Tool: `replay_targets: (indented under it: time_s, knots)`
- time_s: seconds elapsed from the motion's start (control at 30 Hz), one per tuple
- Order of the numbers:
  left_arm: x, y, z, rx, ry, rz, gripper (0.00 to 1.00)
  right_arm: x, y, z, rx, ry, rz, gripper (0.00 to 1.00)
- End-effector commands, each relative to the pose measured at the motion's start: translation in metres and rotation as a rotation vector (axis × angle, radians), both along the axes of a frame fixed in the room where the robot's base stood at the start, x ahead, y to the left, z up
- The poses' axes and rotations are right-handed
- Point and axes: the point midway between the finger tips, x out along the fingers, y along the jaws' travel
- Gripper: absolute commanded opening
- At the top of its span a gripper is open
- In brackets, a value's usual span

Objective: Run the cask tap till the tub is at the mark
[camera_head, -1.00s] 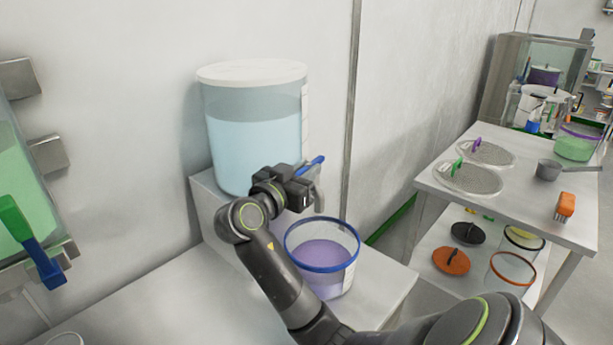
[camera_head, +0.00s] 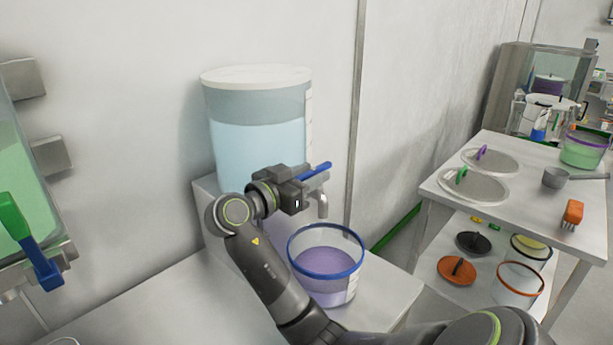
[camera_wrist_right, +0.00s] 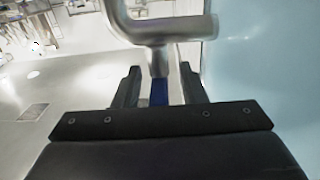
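The cask (camera_head: 258,135) is a clear drum with a white lid and pale blue liquid, standing on a raised block. Its tap has a metal spout (camera_head: 322,204) and a blue lever (camera_head: 317,170). The tub (camera_head: 325,268), clear with a blue rim, stands below the spout and holds purple liquid. A pale scale strip is on its right side; I cannot make out the mark. No stream shows. My right gripper (camera_head: 300,190) is at the tap. In the wrist view its fingers (camera_wrist_right: 160,92) stand apart on both sides of the blue lever, with gaps. My left gripper is out of view.
A green-filled tank (camera_head: 20,190) with a green-and-blue tap handle hangs at left. The white bench (camera_head: 160,295) is largely clear.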

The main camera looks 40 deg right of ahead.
Motion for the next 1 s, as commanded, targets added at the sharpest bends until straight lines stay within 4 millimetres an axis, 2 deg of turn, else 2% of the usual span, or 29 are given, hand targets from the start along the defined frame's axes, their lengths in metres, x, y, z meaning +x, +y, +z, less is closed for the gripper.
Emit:
replay_targets:
  time_s: [0.17, 0.27, 0.67, 1.0]
  knots:
    - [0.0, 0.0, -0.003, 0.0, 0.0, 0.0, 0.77, 0.0, 0.008, -0.002, 0.002, -0.001, 0.002, 0.37]
    - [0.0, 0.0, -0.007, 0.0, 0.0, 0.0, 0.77, -0.001, 0.021, -0.003, 0.004, -0.001, 0.004, 0.37]
    - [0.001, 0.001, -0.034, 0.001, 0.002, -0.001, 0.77, -0.006, 0.093, -0.005, 0.005, -0.001, 0.005, 0.37]
    - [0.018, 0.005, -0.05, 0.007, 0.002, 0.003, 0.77, -0.01, 0.153, -0.004, 0.003, 0.0, 0.003, 0.37]
